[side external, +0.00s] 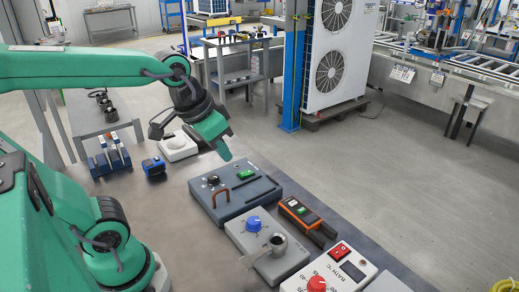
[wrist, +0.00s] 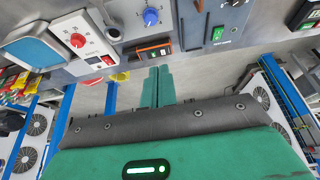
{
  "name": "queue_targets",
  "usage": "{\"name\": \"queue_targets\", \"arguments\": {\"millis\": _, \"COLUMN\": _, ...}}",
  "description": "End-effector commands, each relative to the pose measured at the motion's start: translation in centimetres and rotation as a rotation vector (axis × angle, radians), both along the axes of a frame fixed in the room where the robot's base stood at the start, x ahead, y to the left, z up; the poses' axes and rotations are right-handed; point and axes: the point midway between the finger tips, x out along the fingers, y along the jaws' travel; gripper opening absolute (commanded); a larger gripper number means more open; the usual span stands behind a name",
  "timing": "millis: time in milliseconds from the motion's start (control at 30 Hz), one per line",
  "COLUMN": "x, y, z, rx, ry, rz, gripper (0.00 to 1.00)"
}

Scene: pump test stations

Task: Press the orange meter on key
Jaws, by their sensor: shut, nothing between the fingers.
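The orange meter (side external: 290,204) lies on the bench among the grey boxes in the side external view. It has an orange and black body, a green key on its face and dark prongs towards the lower right. The orange meter also shows in the wrist view (wrist: 147,53), just beyond my fingertips, with its face seen at a slant. My gripper (side external: 225,153) is shut and empty. It is in the air above the bench, up and left of the meter and apart from it. In the wrist view my two green fingers (wrist: 157,72) lie side by side.
A dark grey box (side external: 232,205) with a green switch and a brown handle lies left of the meter. A grey box with a blue knob (side external: 254,223) and a white box with red knob and switch (side external: 330,270) are in front.

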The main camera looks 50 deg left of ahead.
Motion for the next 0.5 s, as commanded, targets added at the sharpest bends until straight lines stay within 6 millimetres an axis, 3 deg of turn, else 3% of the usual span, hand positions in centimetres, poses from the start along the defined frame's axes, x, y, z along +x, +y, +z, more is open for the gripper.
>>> {"name": "queue_targets", "arguments": {"millis": 500, "x": 6.9, "y": -1.1, "z": 0.0, "rx": -0.006, "ry": 0.139, "rz": -0.002, "gripper": 0.00}}
